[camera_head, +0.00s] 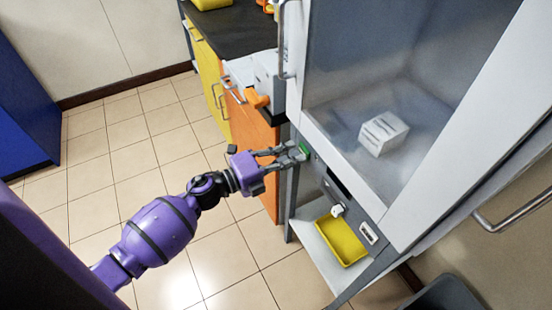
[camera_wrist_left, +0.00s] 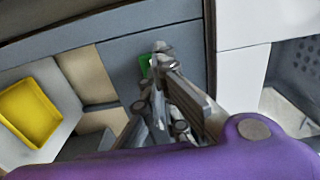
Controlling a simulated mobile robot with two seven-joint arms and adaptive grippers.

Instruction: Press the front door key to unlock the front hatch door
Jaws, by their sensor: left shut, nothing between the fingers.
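The front door key is a small green button (camera_head: 304,149) on the grey front panel of the white cabinet, below the glass hatch door (camera_head: 375,60). My left gripper (camera_head: 298,153) is shut and empty, with its fingertips at the green button. In the left wrist view the fingertips (camera_wrist_left: 160,52) cover part of the green button (camera_wrist_left: 145,66); whether they touch it I cannot tell. The hatch door looks closed, with a white slotted block (camera_head: 383,133) behind its glass. My right gripper is not in view.
A yellow tray (camera_head: 342,241) sits on a low shelf under the panel. An orange cabinet (camera_head: 255,145) and a dark countertop (camera_head: 235,35) stand to the left. A metal handle (camera_head: 515,212) juts out at the right. The tiled floor at left is clear.

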